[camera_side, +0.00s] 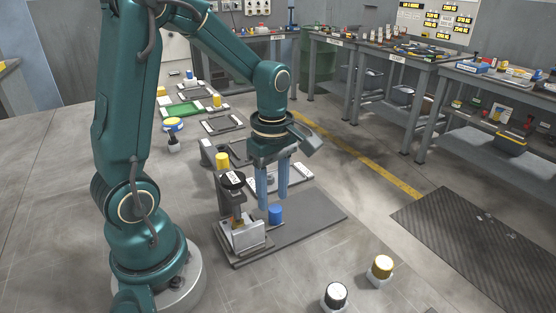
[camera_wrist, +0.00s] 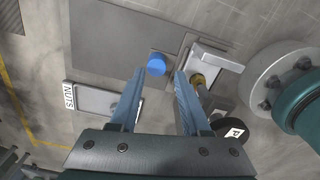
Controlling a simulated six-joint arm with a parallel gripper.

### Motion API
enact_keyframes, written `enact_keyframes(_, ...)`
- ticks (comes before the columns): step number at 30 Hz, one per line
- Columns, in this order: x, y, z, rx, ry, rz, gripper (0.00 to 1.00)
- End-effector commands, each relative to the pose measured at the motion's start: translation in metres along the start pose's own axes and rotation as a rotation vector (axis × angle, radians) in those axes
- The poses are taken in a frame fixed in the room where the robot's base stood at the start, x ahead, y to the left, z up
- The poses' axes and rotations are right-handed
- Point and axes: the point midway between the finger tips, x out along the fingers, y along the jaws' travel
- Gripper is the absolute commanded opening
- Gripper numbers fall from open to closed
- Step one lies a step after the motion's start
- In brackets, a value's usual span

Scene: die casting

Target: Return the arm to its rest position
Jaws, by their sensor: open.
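My gripper (camera_side: 273,190) hangs from my teal arm, with its two long blue-grey fingers pointing down over the work area. In the wrist view the fingers (camera_wrist: 157,92) stand apart with nothing held between them. A blue cylinder (camera_side: 275,214) stands on the dark grey plate just below and beside the fingertips. In the wrist view the blue cylinder (camera_wrist: 156,64) shows beyond the gap between the fingertips, apart from them as far as I can tell.
A press-like fixture (camera_side: 240,229) with a black round top stands left of the fingers. A tray labelled NUTS (camera_wrist: 98,98) lies nearby.

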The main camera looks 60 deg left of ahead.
Motion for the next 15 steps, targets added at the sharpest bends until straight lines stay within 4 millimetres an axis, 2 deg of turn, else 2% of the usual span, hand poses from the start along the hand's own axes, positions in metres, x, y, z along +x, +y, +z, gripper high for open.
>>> enact_keyframes(12, -0.006, 0.0, 0.001, 0.005, 0.0, 0.004, 0.47)
enact_keyframes(15, -0.015, 0.003, 0.005, 0.024, 0.004, 0.044, 0.47)
